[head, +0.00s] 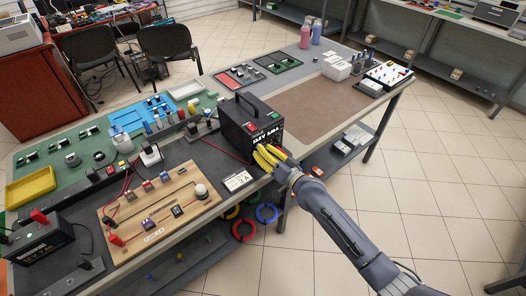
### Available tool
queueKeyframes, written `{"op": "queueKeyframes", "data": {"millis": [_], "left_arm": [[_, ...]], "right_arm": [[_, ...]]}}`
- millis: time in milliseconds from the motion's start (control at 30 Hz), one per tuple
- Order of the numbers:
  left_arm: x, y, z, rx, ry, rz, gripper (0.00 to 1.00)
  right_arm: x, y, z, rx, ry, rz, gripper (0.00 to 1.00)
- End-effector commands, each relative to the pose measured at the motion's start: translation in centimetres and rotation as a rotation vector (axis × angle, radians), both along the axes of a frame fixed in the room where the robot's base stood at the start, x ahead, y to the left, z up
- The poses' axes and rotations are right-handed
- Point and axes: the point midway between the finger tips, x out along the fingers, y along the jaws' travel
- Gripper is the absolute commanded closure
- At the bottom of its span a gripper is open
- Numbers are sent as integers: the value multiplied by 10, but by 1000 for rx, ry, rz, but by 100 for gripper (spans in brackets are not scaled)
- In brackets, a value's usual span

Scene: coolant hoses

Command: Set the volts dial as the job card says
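The black power supply (238,122) stands on the bench with its handle up. Its front faces right and shows a red switch, a green part and a lit display. My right gripper (265,158), with yellow fingers, is at the lower part of this front. It covers the volts dial, so I cannot see the dial or its setting, nor whether the fingers are closed on it. The white job card (238,181) lies on the bench in front of the supply; its print is too small to read surely. My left gripper is out of view.
A wooden circuit board (150,205) with wires lies left of the card. A black battery (42,248) sits at the front left. The brown mat (325,103) to the right is clear.

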Motion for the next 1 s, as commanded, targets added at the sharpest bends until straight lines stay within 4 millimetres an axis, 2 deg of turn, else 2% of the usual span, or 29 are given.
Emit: {"op": "queueKeyframes", "data": {"millis": [100, 467, 1000], "left_arm": [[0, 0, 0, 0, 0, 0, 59], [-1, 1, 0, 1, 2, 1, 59], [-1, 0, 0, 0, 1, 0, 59]], "right_arm": [[0, 0, 0, 0, 0, 0, 72], [-6, -5, -1, -1, 1, 0, 72], [-71, -61, -2, -2, 1, 0, 72]]}}
